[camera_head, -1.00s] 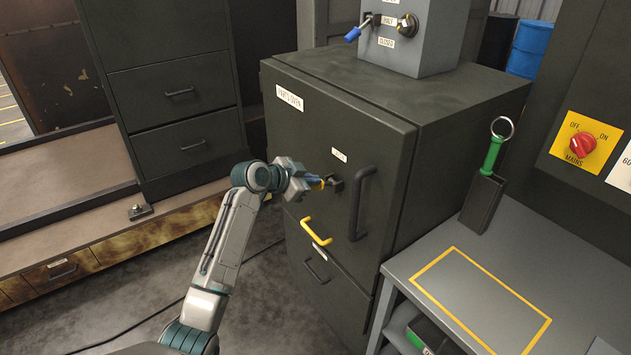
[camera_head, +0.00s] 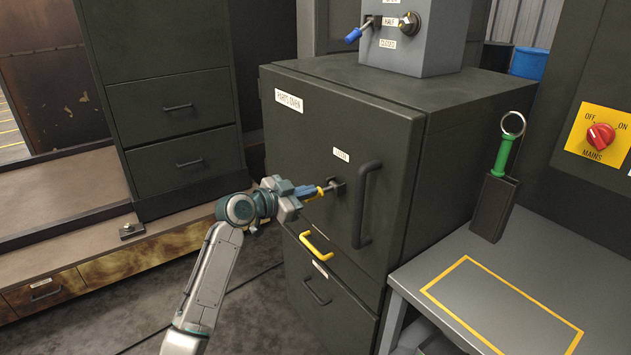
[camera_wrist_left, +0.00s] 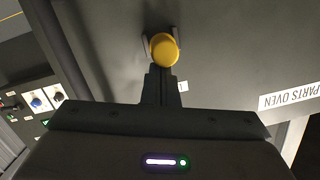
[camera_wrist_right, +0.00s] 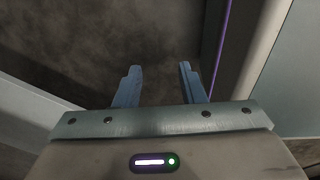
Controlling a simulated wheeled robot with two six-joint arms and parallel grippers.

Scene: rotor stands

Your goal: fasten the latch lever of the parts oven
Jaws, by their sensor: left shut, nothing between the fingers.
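The parts oven (camera_head: 310,125) is a dark grey cabinet with its door flush in the front. Its latch lever (camera_head: 331,188), with a yellow end, projects left of the small dark mount beside the door handle (camera_head: 362,205). My left gripper (camera_head: 313,191) is shut and empty, its blue fingers at the lever's yellow end. In the left wrist view the round yellow knob (camera_wrist_left: 164,50) shows just beyond the shut fingertips (camera_wrist_left: 162,72); I cannot tell whether they touch. My right gripper (camera_wrist_right: 157,70) shows only in its wrist view, open and empty above the floor.
A grey bench (camera_head: 470,270) stands at right with a green-handled tool in a holder (camera_head: 495,195). A control box (camera_head: 410,45) stands on the oven. A drawer cabinet (camera_head: 175,130) stands at left.

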